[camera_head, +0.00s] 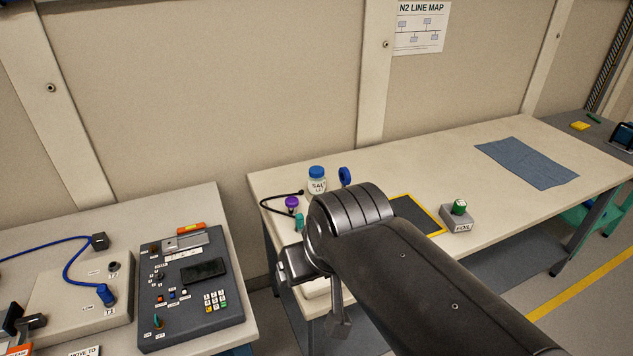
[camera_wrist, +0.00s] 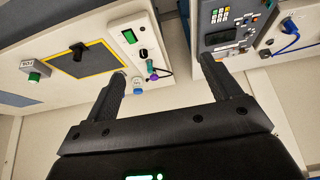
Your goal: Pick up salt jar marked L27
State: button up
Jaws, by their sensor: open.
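The salt jar (camera_head: 317,183) is a small white jar with a blue lid, upright near the back left of the right-hand bench. Its label reads "SAL" and "L2", with the rest hard to read. In the wrist view, what looks like the jar (camera_wrist: 138,84) is a small blue and white shape close beside the left finger in the picture. My gripper (camera_wrist: 162,66) is open, with nothing between its fingers. In the head view my arm hides most of the gripper, which hangs near the bench's left front corner, apart from the jar.
A purple knob (camera_head: 291,202), a teal piece (camera_head: 299,221) and a blue ring (camera_head: 345,176) stand near the jar. A keypad console (camera_head: 190,285) stands left, across a gap.

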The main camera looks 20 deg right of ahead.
jog(key=w+d+r+m, duration=0.1)
jog(key=w+r, duration=0.1)
jog(key=w, duration=0.5)
jog(key=w+d+r, duration=0.2)
jog(key=w+r, duration=0.1)
jog(key=w, duration=0.4)
jog(key=m+g+h, duration=0.1)
jog(key=m+h, duration=0.1)
jog(key=m, duration=0.1)
send_over(315, 172)
jog(key=s+a, duration=0.1)
jog(key=s, duration=0.2)
notch_tip(315, 172, down, 21)
jog(key=x, duration=0.5)
jog(key=shift+w+a, duration=0.1)
jog(key=shift+w, duration=0.1)
jog(key=shift+s+d+x, duration=0.1)
jog(key=shift+s+x, duration=0.05)
jog(key=shift+x, duration=1.4)
jog(key=shift+s+d+x, duration=0.1)
jog(key=shift+x, duration=1.4)
jog(key=shift+c, duration=0.4)
jog(key=c, duration=1.2)
